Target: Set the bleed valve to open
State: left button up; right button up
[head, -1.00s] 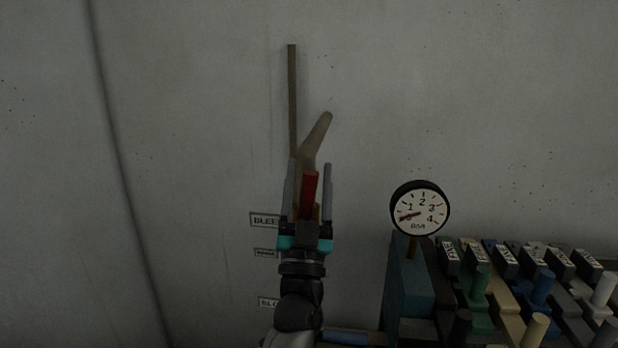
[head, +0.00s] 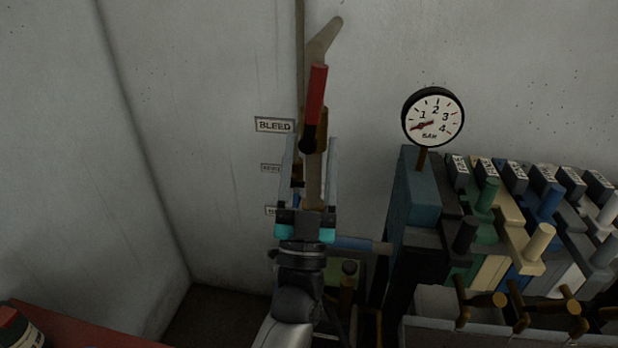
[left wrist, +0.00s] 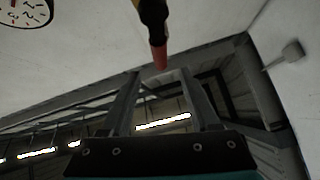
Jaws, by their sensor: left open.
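The bleed valve's red lever (head: 317,92) points up along its brass-coloured body (head: 321,132) in the head view. The left wrist view shows the red lever (left wrist: 159,57) coming down from the top, near the open fingertips (left wrist: 160,74), with nothing gripped. My right gripper is out of view.
A BLEED label (head: 275,125) is on the wall, with two smaller labels below it. A pressure gauge (head: 433,118) reads low, right of the valve. Several coloured levers (head: 540,240) and a teal block (head: 416,190) crowd the right. The wall at left is clear.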

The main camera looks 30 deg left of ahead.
pick_arm(q)
jog(key=v, duration=0.2)
jog(key=shift+s+d+f, duration=0.1)
jog(key=shift+s+f, duration=0.1)
jog(key=shift+w, duration=0.1)
dwell(0.3)
